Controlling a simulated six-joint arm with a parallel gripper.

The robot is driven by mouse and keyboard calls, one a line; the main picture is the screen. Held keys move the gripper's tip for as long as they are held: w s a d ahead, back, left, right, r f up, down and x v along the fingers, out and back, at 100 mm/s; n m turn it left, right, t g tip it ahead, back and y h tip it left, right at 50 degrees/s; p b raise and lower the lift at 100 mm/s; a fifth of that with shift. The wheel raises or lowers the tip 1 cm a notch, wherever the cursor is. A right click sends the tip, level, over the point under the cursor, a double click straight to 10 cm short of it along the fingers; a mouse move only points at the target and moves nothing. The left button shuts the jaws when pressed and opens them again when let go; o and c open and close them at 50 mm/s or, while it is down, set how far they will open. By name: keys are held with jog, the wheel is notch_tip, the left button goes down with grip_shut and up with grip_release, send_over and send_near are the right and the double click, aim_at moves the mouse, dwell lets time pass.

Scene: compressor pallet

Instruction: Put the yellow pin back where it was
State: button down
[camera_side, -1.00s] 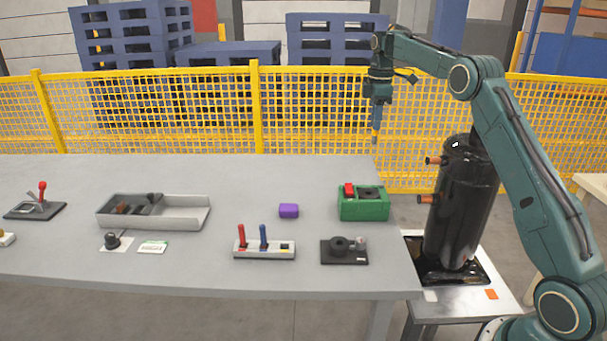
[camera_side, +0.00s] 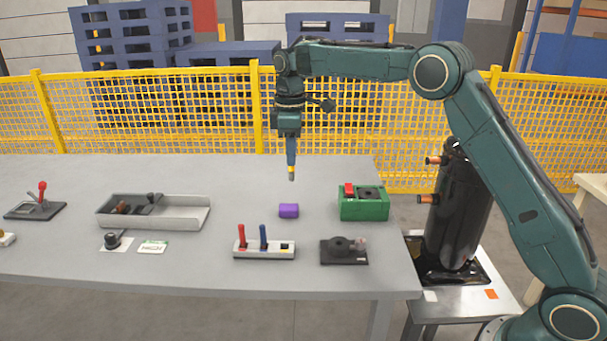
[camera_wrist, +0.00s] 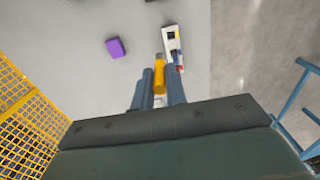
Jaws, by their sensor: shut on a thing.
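The yellow pin (camera_side: 291,176) is held in my gripper (camera_side: 291,168), pointing down and well above the table. In the wrist view the yellow pin (camera_wrist: 160,68) sits between the two blue fingers of my gripper (camera_wrist: 160,85). The pin block (camera_side: 264,251) is a pale bar on the table, below and a little left of the gripper in the side view. It carries a red pin (camera_side: 241,237) and a blue pin (camera_side: 263,237) upright, with a dark empty spot at its right end. The block (camera_wrist: 172,38) also shows in the wrist view, ahead of the pin and partly hidden.
A purple block (camera_side: 289,211) lies behind the pin block. A green box with a red switch (camera_side: 363,206) and a black fixture (camera_side: 344,251) stand to the right. A grey tray (camera_side: 190,213) lies left. The table between tray and purple block is clear.

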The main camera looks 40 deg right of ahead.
jog(key=a+f, duration=0.1)
jog(key=f, duration=0.7)
jog(key=a+f, duration=0.2)
jog(key=f, duration=0.6)
jog(key=shift+s+a, duration=0.25)
jog(key=shift+f, duration=0.1)
jog(key=shift+f, duration=2.1)
jog(key=shift+f, duration=0.15)
jog(key=c, duration=1.4)
grip_release()
